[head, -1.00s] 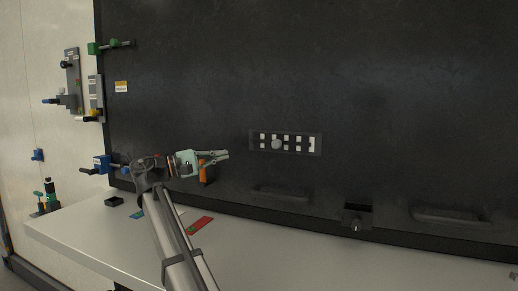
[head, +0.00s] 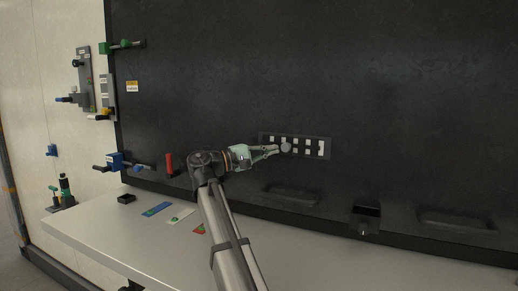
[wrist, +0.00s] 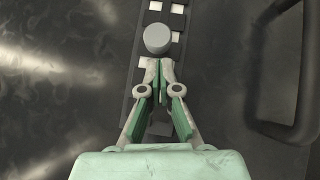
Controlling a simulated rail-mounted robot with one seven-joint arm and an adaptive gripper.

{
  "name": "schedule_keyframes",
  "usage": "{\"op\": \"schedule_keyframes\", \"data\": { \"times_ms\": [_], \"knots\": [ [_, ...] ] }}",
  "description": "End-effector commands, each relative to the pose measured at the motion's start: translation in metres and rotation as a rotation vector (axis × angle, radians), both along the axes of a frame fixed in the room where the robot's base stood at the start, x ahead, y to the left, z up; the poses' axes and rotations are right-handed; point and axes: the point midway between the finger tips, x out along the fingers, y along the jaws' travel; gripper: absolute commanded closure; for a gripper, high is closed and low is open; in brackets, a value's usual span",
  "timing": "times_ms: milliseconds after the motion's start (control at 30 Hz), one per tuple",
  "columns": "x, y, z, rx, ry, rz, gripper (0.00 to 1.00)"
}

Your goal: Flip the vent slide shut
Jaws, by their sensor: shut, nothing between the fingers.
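The vent slide is a dark plate (head: 315,140) on the black wall, with several white square openings and a round grey knob (head: 286,147). In the wrist view the knob (wrist: 157,39) stands out from the plate just beyond my fingertips. My gripper (head: 274,150) reaches the left part of the plate from the left. Its fingertips (wrist: 157,66) are together and empty, close beside the knob. I cannot tell whether they touch it. My gripper covers part of the plate in the wrist view.
A recessed dark handle (head: 291,195) lies below the vent, and a dark box with a knob (head: 364,218) is further right. A red handle (head: 169,164) and a blue fitting (head: 115,161) are to the left. The pale bench (head: 140,240) holds cards and a small black box (head: 126,198).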

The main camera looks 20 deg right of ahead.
Motion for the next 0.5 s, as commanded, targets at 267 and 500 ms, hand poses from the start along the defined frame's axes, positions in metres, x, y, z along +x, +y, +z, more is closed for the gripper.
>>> {"op": "schedule_keyframes", "data": {
  "times_ms": [267,500],
  "knots": [
    [-0.0045,-0.0043,0.001,0.0,0.0,0.001,1.0],
    [-0.0067,-0.0058,0.0007,0.0,0.0,0.0,1.0]
  ]
}}
